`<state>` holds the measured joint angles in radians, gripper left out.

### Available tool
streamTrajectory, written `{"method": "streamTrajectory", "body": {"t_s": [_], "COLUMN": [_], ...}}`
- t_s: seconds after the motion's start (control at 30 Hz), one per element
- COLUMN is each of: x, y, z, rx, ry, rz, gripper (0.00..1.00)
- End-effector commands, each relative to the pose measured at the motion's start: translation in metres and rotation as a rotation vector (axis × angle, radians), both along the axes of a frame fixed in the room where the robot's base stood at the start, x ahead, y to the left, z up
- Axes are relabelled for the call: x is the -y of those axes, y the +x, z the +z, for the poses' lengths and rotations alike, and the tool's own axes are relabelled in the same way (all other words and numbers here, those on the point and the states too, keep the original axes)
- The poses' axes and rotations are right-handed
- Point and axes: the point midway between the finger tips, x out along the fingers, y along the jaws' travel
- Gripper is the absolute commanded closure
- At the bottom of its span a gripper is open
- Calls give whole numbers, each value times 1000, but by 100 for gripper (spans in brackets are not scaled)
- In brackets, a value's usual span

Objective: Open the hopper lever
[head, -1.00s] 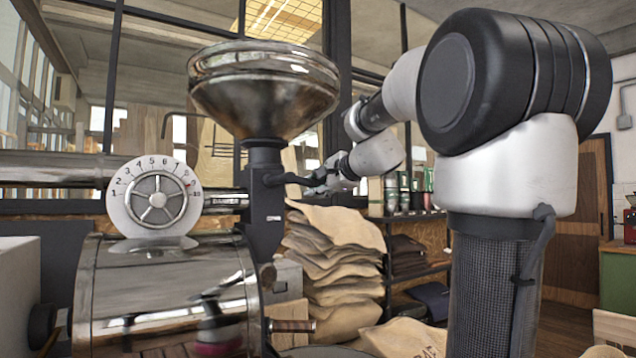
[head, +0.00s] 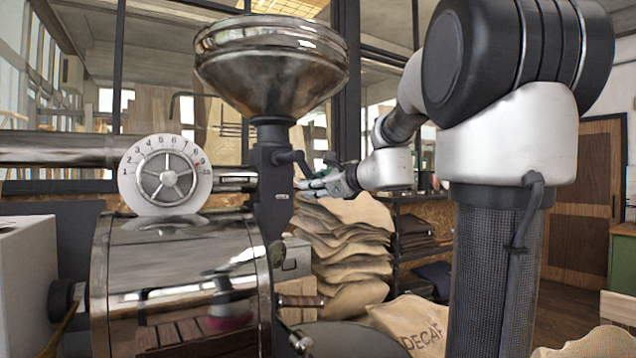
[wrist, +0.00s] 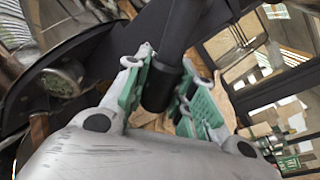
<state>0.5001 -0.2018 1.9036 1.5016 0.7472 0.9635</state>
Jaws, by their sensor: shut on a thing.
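The hopper (head: 270,70) is a brown metal funnel on a dark column (head: 270,190). The hopper lever (head: 294,157) is a dark bar that leaves the column's right side and slopes down to the right. My gripper (head: 318,184) is at its outer end. In the wrist view, the lever's dark round handle (wrist: 160,86) lies between the green-padded fingers of my gripper (wrist: 166,78), which is shut on it. The fingers hide part of the handle.
The shiny roaster drum (head: 180,270) and a numbered dial (head: 166,174) stand left of the column. A pile of burlap sacks (head: 345,245) is behind and below my gripper. A DECAF sack (head: 415,325) lies at lower right.

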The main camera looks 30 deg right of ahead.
Motion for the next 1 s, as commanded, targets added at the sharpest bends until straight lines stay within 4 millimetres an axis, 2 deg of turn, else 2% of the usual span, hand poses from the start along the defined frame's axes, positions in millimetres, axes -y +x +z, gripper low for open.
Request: {"method": "streamTrajectory", "body": {"t_s": [0.23,0.7,0.73,0.83,1.0], "x": [-5,-6,-6,-6,-6], "y": [0,0,0,0,0], "z": [-3,-5,-5,-5,-4], "rx": [-4,-5,-5,-5,-4], "ry": [64,79,79,79,77], "rz": [0,1,1,1,0], "gripper": [100,100,71,53,52]}}
